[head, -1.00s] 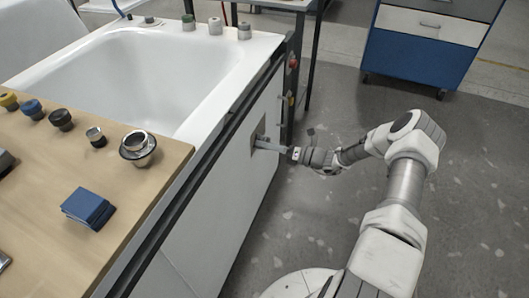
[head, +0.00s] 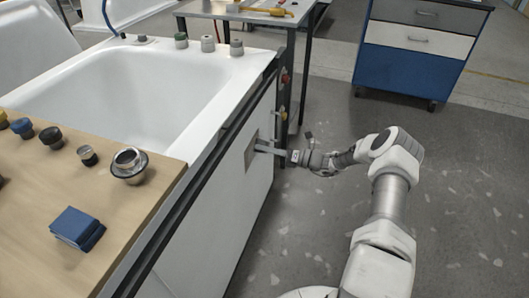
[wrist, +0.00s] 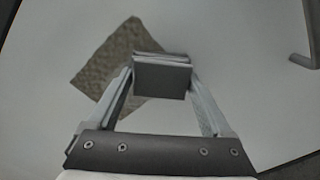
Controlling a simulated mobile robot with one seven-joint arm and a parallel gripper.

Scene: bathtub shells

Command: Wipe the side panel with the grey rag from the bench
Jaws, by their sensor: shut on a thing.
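The white side panel (head: 215,215) runs down the side of the tub below a dark rail. A brownish-grey patch (head: 250,153) marks the panel, and it shows in the wrist view (wrist: 98,70) as a tilted, rough-looking square. My gripper (head: 264,149) is at the upper right part of this patch. In the wrist view, my gripper (wrist: 162,88) is shut on the grey rag (wrist: 162,80), a flat folded pad. The pad covers part of the patch. I cannot tell whether it touches the panel.
A wooden bench top (head: 140,215) at the left holds a blue folded cloth (head: 77,228), a metal drain fitting (head: 129,166) and several knobs. The white tub (head: 150,85) lies behind. A blue drawer cabinet (head: 405,70) stands at the back right. The floor (head: 460,200) at right is clear.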

